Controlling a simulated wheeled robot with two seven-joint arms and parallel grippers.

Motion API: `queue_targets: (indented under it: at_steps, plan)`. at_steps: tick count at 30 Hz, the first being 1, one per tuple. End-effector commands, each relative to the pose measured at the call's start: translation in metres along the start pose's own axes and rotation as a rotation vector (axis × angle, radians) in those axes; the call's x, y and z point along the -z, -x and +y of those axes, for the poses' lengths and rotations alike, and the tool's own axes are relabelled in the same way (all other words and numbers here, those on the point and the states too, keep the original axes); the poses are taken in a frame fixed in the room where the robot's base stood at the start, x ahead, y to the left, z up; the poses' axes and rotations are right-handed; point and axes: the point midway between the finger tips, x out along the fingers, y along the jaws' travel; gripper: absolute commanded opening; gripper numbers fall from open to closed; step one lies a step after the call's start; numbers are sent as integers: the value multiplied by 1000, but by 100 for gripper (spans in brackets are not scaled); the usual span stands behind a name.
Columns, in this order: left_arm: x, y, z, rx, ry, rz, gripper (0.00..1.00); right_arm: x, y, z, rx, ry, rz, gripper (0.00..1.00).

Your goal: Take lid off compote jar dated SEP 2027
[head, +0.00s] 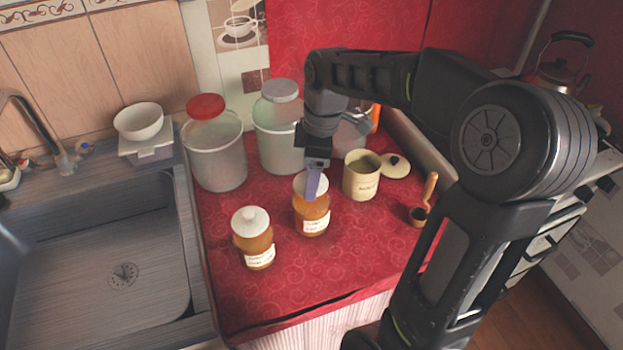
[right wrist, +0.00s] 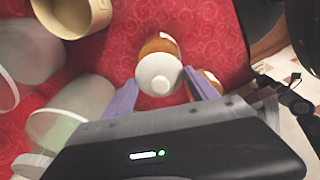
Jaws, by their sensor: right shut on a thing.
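Two amber compote jars with white knobbed lids and white labels stand on the red oilcloth. The left jar (head: 257,259) has its lid (head: 250,220) on. The middle jar (head: 312,222) is under my right gripper (head: 314,182); the right wrist view shows its white lid (right wrist: 159,73) between the two lilac fingers. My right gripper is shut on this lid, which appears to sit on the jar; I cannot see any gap. The left jar shows partly behind a finger in the right wrist view (right wrist: 212,82). The label dates are too small to read. My left gripper is not in view.
A beige canister (head: 361,181) stands open right of the middle jar, its lid (head: 396,166) beside it. A wooden-handled tool (head: 428,192) is further right. Large glass jars (head: 215,158) stand behind. The sink (head: 110,260) is left. The front counter is clear.

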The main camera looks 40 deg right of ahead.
Motion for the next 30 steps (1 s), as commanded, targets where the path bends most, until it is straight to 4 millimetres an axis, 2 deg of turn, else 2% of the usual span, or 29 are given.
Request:
queue_targets:
  at_steps: [9,14,18,30]
  plan:
    - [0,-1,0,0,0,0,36,8,60,1,-4,1,3,29]
    - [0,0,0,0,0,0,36,10,81,0,-2,-1,2,29]
    - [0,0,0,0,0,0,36,10,86,0,0,-1,1,29]
    - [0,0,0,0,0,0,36,10,86,0,0,0,0,29]
